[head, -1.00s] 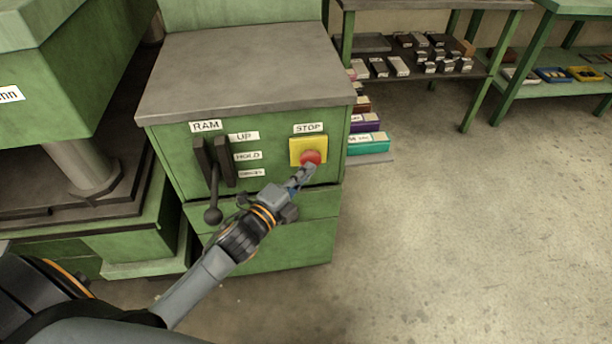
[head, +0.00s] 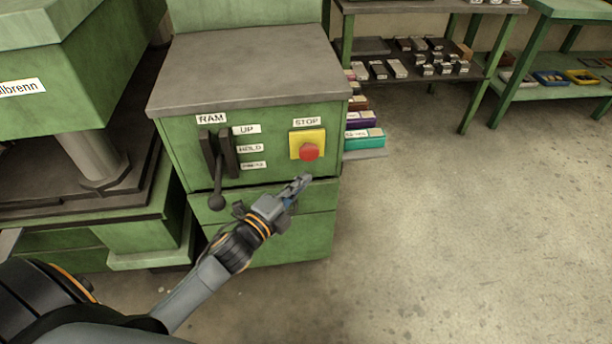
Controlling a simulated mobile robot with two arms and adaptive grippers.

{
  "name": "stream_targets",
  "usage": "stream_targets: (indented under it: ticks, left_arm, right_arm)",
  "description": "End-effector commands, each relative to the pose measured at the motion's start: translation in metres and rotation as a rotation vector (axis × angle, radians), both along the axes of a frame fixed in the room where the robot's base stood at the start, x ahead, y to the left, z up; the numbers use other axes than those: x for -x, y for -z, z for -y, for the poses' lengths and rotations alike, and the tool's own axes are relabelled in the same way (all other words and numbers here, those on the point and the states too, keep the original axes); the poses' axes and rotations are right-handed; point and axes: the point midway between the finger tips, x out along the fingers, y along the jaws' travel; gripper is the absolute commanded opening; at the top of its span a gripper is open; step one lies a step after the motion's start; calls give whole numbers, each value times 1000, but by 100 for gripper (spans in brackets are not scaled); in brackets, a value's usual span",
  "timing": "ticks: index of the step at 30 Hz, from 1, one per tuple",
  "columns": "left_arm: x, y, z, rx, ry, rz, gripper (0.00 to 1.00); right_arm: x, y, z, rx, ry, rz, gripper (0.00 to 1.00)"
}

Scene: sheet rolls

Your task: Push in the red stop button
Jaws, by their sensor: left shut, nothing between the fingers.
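The red stop button (head: 309,152) sits on a yellow plate (head: 298,138) below the STOP label, on the front of the green cabinet (head: 268,178). My left gripper (head: 304,180) is shut and empty. Its fingertips show just below the button in the head view, apart from it. The whole red cap is in plain sight. I cannot tell how far in the button is pressed. My right gripper is not in view.
A ram lever (head: 217,180) with a dark ball knob hangs left of the button. A green press (head: 85,150) stands at the left. Shelves (head: 420,75) with metal blocks stand behind. The floor (head: 460,230) at right is clear.

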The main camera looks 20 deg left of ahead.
Motion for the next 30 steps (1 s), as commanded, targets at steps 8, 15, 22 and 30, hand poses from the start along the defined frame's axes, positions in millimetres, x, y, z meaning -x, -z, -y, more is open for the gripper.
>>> stream_targets:
  ticks: [8,15,22,30]
  left_arm:
    - [44,1,-10,0,0,-3,0]
    - [71,1,-17,0,0,-2,0]
    - [77,0,-19,-2,0,0,0]
    - [77,0,-18,-1,0,0,0]
  right_arm:
    - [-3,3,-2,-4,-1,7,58]
    - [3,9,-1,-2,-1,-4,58]
    - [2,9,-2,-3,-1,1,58]
    - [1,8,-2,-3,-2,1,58]
